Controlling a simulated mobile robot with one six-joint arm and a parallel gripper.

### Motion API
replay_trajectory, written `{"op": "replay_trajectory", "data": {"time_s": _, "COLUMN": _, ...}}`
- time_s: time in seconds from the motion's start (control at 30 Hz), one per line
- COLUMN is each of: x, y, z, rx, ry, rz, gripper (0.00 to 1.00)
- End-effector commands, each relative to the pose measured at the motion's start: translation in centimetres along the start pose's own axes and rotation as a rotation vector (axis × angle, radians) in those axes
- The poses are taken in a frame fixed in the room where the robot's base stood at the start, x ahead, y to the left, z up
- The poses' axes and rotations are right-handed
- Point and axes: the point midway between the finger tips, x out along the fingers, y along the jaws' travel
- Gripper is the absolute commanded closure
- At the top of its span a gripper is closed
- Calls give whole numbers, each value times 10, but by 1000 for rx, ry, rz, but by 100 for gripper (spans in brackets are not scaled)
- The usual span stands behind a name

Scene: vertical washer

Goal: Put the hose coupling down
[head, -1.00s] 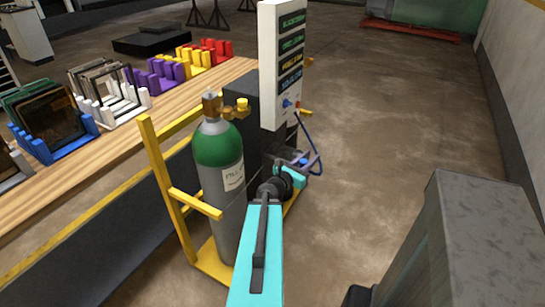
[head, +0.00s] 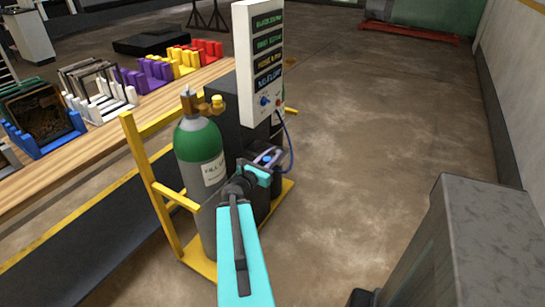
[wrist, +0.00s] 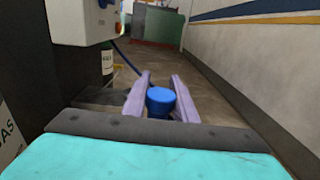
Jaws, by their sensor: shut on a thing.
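The blue hose coupling (wrist: 160,101) is between the two purple fingers of my gripper (wrist: 158,96) in the wrist view. The fingers are shut on it. In the head view my gripper (head: 267,157) is beside the cart, below the white panel (head: 260,62), with a bit of blue between its fingers. A blue hose (head: 290,148) hangs from the panel and loops down beside the gripper. The hose also shows behind the left finger in the wrist view (wrist: 124,58). The coupling's underside is hidden.
A green-topped gas cylinder (head: 199,150) stands on a yellow cart (head: 158,195) left of my arm. A dark box (head: 232,115) is behind it. A wooden bench (head: 100,140) with coloured racks runs along the left. The floor right of the cart is clear.

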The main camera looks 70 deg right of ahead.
Motion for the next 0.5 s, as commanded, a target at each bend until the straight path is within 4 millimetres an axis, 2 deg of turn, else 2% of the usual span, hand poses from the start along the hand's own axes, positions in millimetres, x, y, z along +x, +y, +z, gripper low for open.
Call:
{"op": "replay_trajectory", "data": {"time_s": 0.03, "x": -10, "y": 15, "z": 2, "rx": 0, "ry": 0, "rz": 20, "gripper": 97}}
{"op": "replay_trajectory", "data": {"time_s": 0.1, "x": -23, "y": 33, "z": 4, "rx": 0, "ry": -1, "rz": 43, "gripper": 97}}
{"op": "replay_trajectory", "data": {"time_s": 0.5, "x": -103, "y": 122, "z": 14, "rx": 1, "ry": 0, "rz": 163, "gripper": 97}}
